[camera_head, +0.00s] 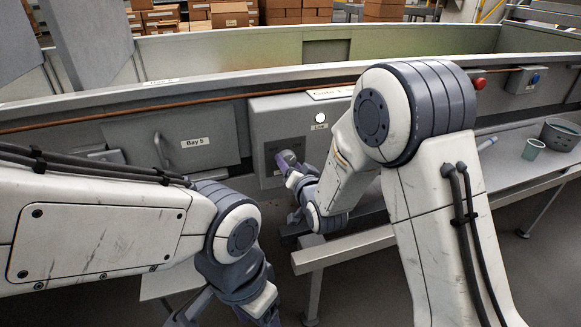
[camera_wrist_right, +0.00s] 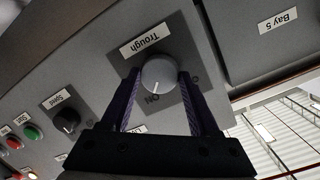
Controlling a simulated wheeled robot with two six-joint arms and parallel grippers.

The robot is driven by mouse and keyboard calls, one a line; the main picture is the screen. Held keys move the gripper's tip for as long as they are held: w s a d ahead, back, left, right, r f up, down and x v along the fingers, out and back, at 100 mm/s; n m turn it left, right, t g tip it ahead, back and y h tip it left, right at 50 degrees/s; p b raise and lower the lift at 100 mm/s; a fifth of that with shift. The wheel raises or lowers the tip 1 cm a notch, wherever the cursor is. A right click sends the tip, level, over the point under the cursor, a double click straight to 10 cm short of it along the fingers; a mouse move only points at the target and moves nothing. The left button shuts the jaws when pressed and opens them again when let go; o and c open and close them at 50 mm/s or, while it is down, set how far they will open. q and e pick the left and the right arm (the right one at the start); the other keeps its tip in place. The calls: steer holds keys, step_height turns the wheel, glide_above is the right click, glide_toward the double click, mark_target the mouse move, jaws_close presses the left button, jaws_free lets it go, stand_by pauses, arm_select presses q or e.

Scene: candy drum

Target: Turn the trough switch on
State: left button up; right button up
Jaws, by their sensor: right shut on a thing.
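The trough switch is a round grey knob (camera_wrist_right: 159,76) on a dark square plate, below a label reading "Trough" (camera_wrist_right: 146,40) in the right wrist view. The white mark on the knob points toward the "ON" lettering (camera_wrist_right: 152,98). My right gripper (camera_wrist_right: 157,92) has a finger on each side of the knob and is shut on it. In the head view the right gripper (camera_head: 290,166) reaches the grey control panel (camera_head: 270,120), and its fingers partly hide the knob. My left gripper (camera_head: 226,308) hangs low, cut off by the bottom edge.
A black "Speed" knob (camera_wrist_right: 66,121) and a green button (camera_wrist_right: 30,132) and red button (camera_wrist_right: 15,143) sit on the same panel. The "Bay 5" door (camera_head: 178,138) is left of it. A metal bench (camera_head: 510,165) holds a cup (camera_head: 532,149) and a grey pot (camera_head: 561,134).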

steer(key=shift+d, duration=0.1)
stand_by(0.4)
steer(key=o, duration=1.4)
steer(key=shift+c, duration=0.2)
steer(key=b+v, duration=0.7)
steer(key=v, duration=0.3)
steer(key=shift+s, duration=0.15)
